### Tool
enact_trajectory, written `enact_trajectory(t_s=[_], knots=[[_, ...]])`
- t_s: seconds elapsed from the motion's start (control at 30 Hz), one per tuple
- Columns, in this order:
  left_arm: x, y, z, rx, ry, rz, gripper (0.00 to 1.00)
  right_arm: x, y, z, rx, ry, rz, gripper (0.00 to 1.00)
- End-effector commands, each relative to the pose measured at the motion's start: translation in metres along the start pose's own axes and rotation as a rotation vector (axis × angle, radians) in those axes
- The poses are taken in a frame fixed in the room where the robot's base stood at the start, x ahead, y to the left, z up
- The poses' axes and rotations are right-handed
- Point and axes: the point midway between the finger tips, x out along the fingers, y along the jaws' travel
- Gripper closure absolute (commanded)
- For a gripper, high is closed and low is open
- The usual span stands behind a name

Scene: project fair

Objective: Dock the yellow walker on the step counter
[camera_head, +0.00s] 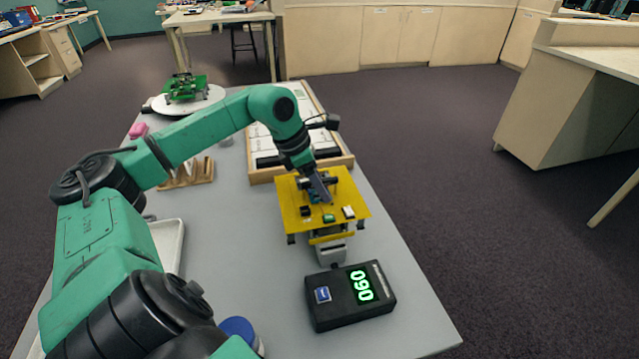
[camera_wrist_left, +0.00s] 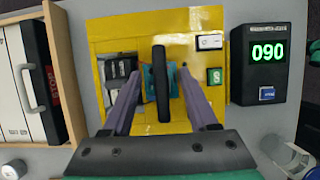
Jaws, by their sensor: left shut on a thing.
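The yellow walker (camera_head: 345,189) is a flat yellow plate with short dark legs and small parts on top. It is on the right half of the table and fills the middle of the left wrist view (camera_wrist_left: 140,30). My left gripper (camera_head: 320,194) is over the plate's middle, shut on the walker at its dark upright part; the fingers hide part of the grip. The step counter (camera_head: 348,312) is a black box with a blue button and green digits 090, nearer than the walker. It is right of the walker in the left wrist view (camera_wrist_left: 265,78). My right gripper is not in view.
A grey block (camera_head: 332,253) shows between walker and counter; I cannot tell which it belongs to. A wooden tray (camera_head: 343,160) with white panels lies behind the walker. A green model (camera_head: 186,87) stands on a round white stand farther back. The table's right edge is close.

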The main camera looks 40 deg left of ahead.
Motion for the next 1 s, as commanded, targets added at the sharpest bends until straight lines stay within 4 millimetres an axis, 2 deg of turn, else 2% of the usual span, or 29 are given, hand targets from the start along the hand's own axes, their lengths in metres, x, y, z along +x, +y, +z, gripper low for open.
enact_trajectory(t_s=[0.17, 0.2, 0.27, 0.3, 0.57, 0.73, 0.77, 0.8, 0.87, 0.97, 1.0], knots=[[0.003, 0.000, -0.001, 0.001, -0.003, 0.002, 1.00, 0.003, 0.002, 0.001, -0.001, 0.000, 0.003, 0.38], [0.003, 0.000, -0.001, 0.000, -0.001, 0.000, 0.37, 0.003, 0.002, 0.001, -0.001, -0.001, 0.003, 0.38], [0.003, 0.000, -0.001, 0.000, -0.001, 0.000, 0.14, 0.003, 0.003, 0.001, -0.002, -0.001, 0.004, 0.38], [0.003, 0.000, -0.001, 0.000, -0.001, 0.000, 0.10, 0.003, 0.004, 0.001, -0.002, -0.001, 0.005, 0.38], [0.003, 0.000, -0.001, 0.000, -0.001, 0.000, 0.10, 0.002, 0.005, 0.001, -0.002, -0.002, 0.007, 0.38], [-0.013, 0.000, 0.005, 0.000, -0.002, 0.000, 0.10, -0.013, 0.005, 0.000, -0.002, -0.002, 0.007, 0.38], [-0.014, 0.001, 0.004, -0.001, -0.001, 0.003, 0.10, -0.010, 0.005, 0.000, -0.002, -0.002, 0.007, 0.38], [-0.016, 0.002, 0.001, -0.001, 0.001, 0.007, 0.10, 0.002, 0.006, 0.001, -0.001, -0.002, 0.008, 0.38], [-0.030, 0.002, 0.000, 0.000, 0.004, 0.009, 0.10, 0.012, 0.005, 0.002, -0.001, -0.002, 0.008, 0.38], [-0.061, 0.002, 0.001, 0.000, -0.001, 0.010, 0.10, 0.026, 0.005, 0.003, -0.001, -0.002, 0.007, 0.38], [-0.077, 0.002, 0.003, -0.001, -0.002, 0.008, 0.10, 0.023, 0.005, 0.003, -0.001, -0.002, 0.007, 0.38]])
